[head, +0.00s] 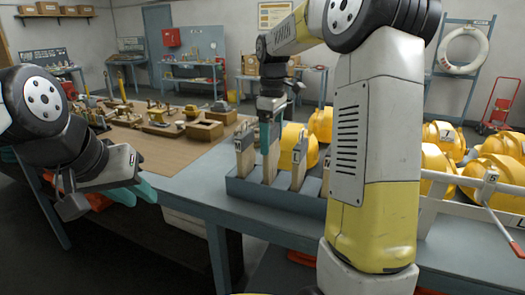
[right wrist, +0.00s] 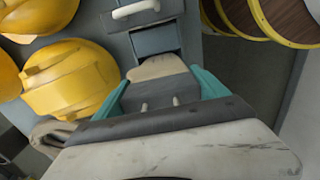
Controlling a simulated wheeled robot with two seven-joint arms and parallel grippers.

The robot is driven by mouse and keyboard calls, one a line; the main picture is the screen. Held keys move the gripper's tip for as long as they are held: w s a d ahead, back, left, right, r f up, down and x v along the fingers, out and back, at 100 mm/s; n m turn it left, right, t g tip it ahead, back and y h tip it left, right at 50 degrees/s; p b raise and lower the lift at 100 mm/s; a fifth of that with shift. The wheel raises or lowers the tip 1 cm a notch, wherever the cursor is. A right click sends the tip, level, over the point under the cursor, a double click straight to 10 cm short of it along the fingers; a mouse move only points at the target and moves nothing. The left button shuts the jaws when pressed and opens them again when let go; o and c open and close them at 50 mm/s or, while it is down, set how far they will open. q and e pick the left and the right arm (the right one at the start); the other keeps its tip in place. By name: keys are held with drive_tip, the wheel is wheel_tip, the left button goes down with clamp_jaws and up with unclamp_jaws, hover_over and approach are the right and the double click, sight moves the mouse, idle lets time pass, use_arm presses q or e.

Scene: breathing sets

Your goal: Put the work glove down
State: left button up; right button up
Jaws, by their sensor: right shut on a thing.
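My right gripper (head: 268,132) reaches down at the long blue-grey rack (head: 262,193). Its teal fingers are shut on a tan, flat wooden tag (head: 269,163), whose lower end is at the rack. In the right wrist view, the tan piece (right wrist: 157,68) sits between both teal fingers of the gripper (right wrist: 160,90). No work glove is clear in the head view. A soft grey-beige roll (right wrist: 48,134) at the lower left of the wrist view may be one; I cannot tell. My left gripper (head: 132,192) hangs at the left, off the table, with teal fingers; its opening is unclear.
Yellow helmets (head: 442,138) stand behind and right of the rack. Several wooden and brass pieces stand on the tan board (head: 178,153) at the left. The blue-grey table (head: 205,190) is bare left of the rack. My right arm hides part of the rack.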

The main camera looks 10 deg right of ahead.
drive_tip(key=shift+f, duration=1.7)
drive_tip(key=o, duration=1.7)
wheel_tip(320, 180, up, 12)
drive_tip(key=shift+s+r, duration=0.1)
drive_tip(key=shift+r, duration=0.05)
drive_tip(key=m+t, duration=0.2)
approach(272, 149)
wheel_tip(272, 149, up, 3)
drive_tip(key=s, duration=0.2)
drive_tip(key=s+f+m+t, duration=0.1)
drive_tip(key=s+f+m, duration=0.1)
drive_tip(key=s, duration=0.4)
drive_tip(key=s+a+f+m+t+y, duration=0.1)
drive_tip(key=s+f+m, duration=0.2)
drive_tip(key=s, duration=0.3)
drive_tip(key=s+a+f+m+t+y, duration=0.1)
drive_tip(key=s+f+m+t, duration=0.1)
drive_tip(key=s, duration=0.4)
drive_tip(key=shift+s+f+m, duration=0.3)
drive_tip(key=shift+f+m, duration=0.45)
drive_tip(key=shift+m, duration=0.05)
